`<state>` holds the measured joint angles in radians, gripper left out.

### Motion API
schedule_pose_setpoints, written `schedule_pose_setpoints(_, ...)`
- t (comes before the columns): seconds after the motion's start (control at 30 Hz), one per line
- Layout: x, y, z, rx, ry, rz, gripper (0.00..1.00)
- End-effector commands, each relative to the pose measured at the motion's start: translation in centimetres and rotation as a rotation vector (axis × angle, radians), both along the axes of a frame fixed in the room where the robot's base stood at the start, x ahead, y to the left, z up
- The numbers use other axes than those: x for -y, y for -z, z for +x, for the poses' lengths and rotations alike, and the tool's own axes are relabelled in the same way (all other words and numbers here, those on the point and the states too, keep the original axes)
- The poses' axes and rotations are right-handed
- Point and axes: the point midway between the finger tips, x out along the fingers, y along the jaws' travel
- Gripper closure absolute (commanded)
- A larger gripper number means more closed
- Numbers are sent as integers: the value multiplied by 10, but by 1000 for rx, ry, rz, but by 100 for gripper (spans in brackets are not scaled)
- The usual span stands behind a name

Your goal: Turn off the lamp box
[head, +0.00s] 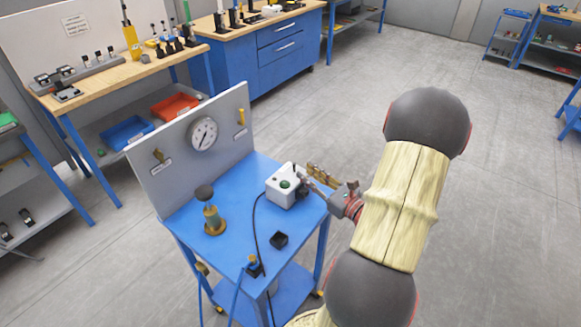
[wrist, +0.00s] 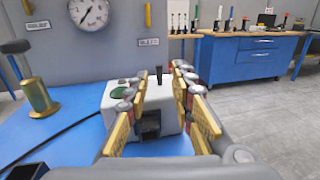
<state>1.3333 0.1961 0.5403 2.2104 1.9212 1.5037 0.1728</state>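The lamp box, a small light-grey box (head: 280,198) with a green round lamp on top, sits on the blue cart near its right side. In the wrist view the box (wrist: 112,103) is straight ahead, with its green lamp (wrist: 119,92) left of my fingers. A dark upright lever (wrist: 159,74) stands at the top, seen between my fingertips. A dark square part (wrist: 151,124) shows on the near face. My gripper (head: 316,178) is at the right side of the box. It is open (wrist: 157,82), its gold-padded fingers apart; contact with the box cannot be told.
The blue cart top (head: 185,228) also carries a brass post with a dark knob (head: 213,215), a small black open box (head: 279,240) and a cable. An upright grey panel with a gauge (head: 203,134) stands along the cart's back.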

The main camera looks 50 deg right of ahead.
Motion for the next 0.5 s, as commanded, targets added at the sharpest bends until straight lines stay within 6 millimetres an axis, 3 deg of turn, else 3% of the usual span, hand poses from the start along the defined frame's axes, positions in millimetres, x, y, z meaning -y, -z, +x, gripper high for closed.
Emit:
schedule_pose_setpoints(0.3, 3, 2, 47, 0, -6, -1, 76)
schedule_pose_setpoints(0.5, 6, 1, 63, -1, -5, -1, 76)
